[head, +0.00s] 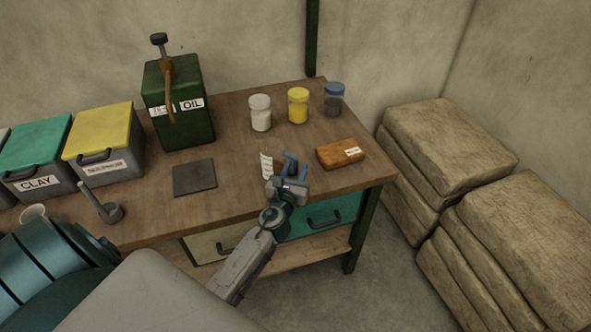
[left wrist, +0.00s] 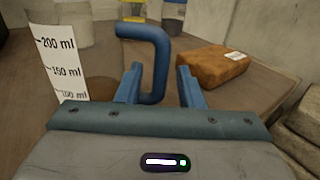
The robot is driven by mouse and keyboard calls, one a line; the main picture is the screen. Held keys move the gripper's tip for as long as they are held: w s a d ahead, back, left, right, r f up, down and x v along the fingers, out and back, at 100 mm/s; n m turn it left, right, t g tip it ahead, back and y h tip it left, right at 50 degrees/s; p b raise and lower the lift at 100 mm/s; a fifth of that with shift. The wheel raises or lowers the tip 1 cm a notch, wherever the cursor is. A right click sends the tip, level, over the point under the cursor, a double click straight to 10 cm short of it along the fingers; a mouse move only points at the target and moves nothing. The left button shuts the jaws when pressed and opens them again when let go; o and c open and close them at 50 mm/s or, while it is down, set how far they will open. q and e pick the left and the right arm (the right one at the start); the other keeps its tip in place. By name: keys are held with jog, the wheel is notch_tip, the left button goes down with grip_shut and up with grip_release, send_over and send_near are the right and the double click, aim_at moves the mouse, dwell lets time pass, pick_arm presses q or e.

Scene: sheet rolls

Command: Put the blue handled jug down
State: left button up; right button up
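The jug has a clear body that hardly shows. I see its white scale strip (head: 266,166), marked in ml in the left wrist view (left wrist: 62,65), and its blue handle (head: 290,161). It appears to stand upright on the wooden table (head: 235,150) near the front right. My left gripper (head: 293,174) is at the handle. In the left wrist view, the handle (left wrist: 158,60) lies between the two blue fingers, with a gap visible on each side, so the fingers look open around it. My right gripper is not in view.
A brown block (head: 340,153) lies just right of the jug. Behind stand white (head: 260,114), yellow (head: 298,106) and blue-lidded (head: 334,99) jars. A dark square plate (head: 194,178) lies to the left, with a green oil can (head: 180,105) behind it. Stacked sacks (head: 450,145) are beyond the right edge.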

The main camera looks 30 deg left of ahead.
pick_arm(q)
jog(key=shift+r, duration=0.15)
jog(key=shift+s, duration=0.15)
jog(key=b+v, duration=0.1)
jog(key=v, duration=1)
jog(key=shift+s+b, duration=0.35)
jog(key=shift+d+r, duration=0.1)
